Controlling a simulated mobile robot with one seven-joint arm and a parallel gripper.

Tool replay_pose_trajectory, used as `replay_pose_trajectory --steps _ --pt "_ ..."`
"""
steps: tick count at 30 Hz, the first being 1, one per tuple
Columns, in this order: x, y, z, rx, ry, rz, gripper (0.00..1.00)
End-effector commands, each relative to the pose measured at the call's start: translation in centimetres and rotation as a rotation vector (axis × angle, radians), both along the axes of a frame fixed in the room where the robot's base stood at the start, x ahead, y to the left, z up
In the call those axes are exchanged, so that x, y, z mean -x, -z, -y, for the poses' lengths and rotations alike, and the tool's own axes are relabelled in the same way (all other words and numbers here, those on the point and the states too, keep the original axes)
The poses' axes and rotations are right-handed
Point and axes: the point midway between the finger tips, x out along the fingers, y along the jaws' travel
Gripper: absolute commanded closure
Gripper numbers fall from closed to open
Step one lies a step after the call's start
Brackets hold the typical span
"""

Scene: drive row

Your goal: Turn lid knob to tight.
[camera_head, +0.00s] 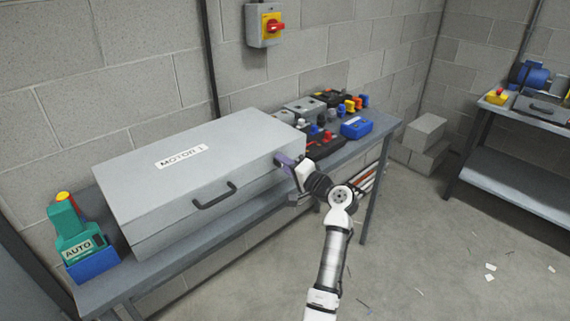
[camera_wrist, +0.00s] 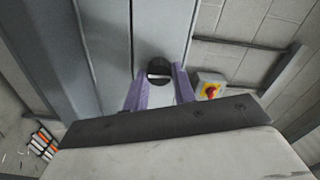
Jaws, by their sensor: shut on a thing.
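A large grey box marked MOTOR 1 (camera_head: 150,200) lies on the bench, its lid down, with a black handle (camera_head: 215,196) on the front. In the wrist view a round black knob (camera_wrist: 158,64) with a pale bar across its face sits on the grey box wall (camera_wrist: 98,50), beside a long seam. My gripper (camera_head: 287,162) is at the right end of the box. Its purple fingers (camera_wrist: 160,76) are shut on the knob, one on each side. In the head view the gripper hides the knob. I see no tight mark.
A red and yellow switch (camera_head: 271,23) hangs on the block wall. A green device marked AUTO (camera_head: 77,240) stands left of the box. Several small parts and a blue case (camera_head: 356,127) lie on the bench to the right. The floor (camera_head: 430,240) in front is mostly clear, with scraps.

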Motion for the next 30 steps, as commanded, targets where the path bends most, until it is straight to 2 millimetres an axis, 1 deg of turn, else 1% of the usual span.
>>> replay_pose_trajectory --steps 5,6,10,11,19,22,26,30 --pt "0.0 0.0 0.1 0.000 0.001 0.000 0.97" --pt "0.0 0.0 0.1 0.000 0.001 0.000 0.71" --pt "0.0 0.0 0.0 0.001 0.001 0.001 0.54" --pt "0.0 0.0 0.0 0.001 0.001 0.001 0.52" --pt "0.0 0.0 0.1 0.001 0.001 0.001 0.52" --pt "0.4 0.1 0.5 0.001 0.003 0.002 0.52" --pt "1.9 0.3 1.9 0.001 0.004 0.002 0.52" --pt "4.3 0.4 4.1 0.002 0.005 0.003 0.52"
